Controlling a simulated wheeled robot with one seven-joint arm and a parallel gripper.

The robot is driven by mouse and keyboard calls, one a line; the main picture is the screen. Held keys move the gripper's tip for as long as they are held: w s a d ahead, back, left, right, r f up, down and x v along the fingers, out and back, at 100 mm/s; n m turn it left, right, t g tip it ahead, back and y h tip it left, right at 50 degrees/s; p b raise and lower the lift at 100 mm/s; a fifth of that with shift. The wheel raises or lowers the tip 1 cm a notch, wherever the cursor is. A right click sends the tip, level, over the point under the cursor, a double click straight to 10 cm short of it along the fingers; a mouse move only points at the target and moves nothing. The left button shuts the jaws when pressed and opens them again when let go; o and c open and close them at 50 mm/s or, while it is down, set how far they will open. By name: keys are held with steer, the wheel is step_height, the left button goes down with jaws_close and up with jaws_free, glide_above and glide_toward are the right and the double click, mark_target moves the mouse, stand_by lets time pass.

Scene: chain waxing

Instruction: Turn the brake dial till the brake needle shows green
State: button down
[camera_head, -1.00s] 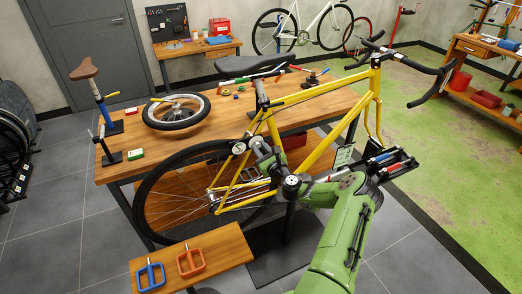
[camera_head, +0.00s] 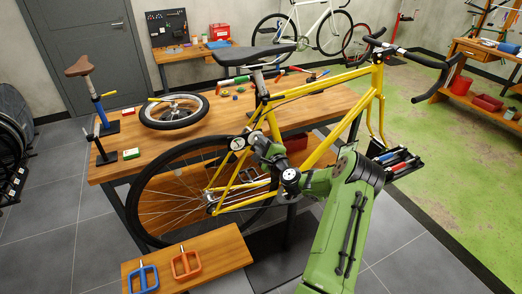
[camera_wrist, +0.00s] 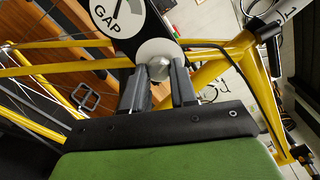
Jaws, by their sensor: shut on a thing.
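The yellow bike (camera_head: 318,150) stands in front of the wooden table. A round gauge marked GAP (camera_wrist: 105,22) shows in the wrist view, cut off by the top edge. A dark needle part shows on it, but I see no green there. Below it is a pale disc with a silver knob (camera_wrist: 158,68), which I take for the brake dial. My gripper (camera_wrist: 160,82) is shut on this knob, a finger on each side. In the head view my gripper (camera_head: 258,146) is at the bike's rear, beside a small round gauge (camera_head: 238,143) too small to read.
The wooden table (camera_head: 130,166) holds a small wheel (camera_head: 174,110), a saddle on a stand (camera_head: 85,68) and small parts. A low bench (camera_head: 215,258) with blue and orange pedals is at the front left. A black tool tray (camera_head: 405,166) is right of the bike.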

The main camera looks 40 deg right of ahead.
steer(key=n+b, duration=0.4)
steer(key=shift+a+f+b, duration=0.1)
steer(key=shift+f+b, duration=0.1)
steer(key=shift+b, duration=0.15)
steer(key=n+b, duration=0.4)
steer(key=shift+h+b, duration=0.3)
steer(key=shift+b, duration=0.05)
steer(key=n+b, duration=0.4)
steer(key=b, duration=0.1)
steer(key=shift+b, duration=0.35)
steer(key=n+b, duration=0.2)
steer(key=b, duration=0.1)
steer(key=shift+r, duration=0.15)
steer(key=shift+n, duration=0.3)
steer(key=c, duration=0.9)
jaws_free()
steer(key=shift+r, duration=0.1)
steer(key=shift+s, duration=0.1)
